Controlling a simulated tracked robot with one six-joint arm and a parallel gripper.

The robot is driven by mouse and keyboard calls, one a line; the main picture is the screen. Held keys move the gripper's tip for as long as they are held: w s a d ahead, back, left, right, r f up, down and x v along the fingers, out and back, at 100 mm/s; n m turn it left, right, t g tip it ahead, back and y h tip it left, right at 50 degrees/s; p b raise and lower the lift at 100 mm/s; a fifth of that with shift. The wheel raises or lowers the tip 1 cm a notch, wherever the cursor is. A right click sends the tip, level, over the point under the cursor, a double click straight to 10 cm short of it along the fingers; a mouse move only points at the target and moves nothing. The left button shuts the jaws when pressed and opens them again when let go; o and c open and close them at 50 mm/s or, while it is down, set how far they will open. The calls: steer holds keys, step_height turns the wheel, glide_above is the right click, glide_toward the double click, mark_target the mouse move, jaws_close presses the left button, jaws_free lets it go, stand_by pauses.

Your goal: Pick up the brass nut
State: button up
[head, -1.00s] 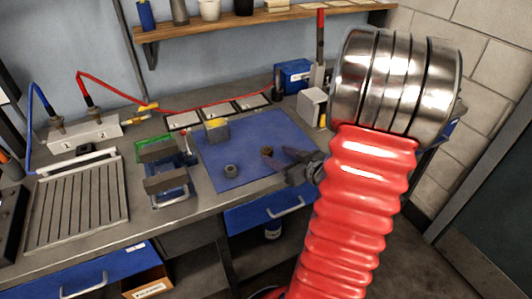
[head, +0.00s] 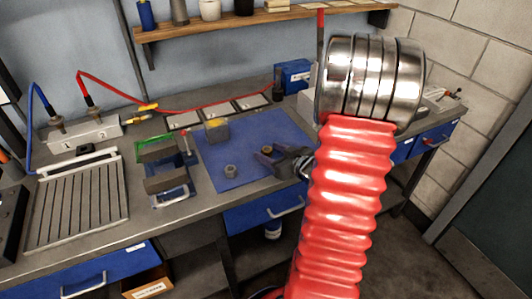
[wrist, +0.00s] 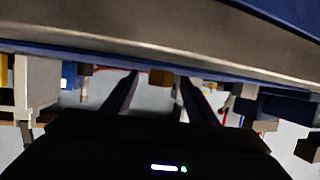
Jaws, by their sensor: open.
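The brass nut (head: 266,149) is on the blue mat (head: 232,150), small and partly covered by the dark fingers of my gripper (head: 263,154) in the head view. My gripper is open and low over the mat, its fingers pointing left around or close beside the nut. In the wrist view, which is upside down, a brass-coloured block that looks like the nut (wrist: 161,78) shows between the two finger ends (wrist: 159,80). I cannot tell whether either finger touches it.
A grey nut (head: 231,171) lies on the mat left of my gripper. A grey block with a yellow top (head: 216,129) stands at the mat's back left. The mat's front is clear.

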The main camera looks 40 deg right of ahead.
mark_target(270, 152)
stand_by(0.4)
steer(key=c, duration=1.2)
steer(key=shift+r, duration=0.15)
steer(key=shift+r, duration=4.85)
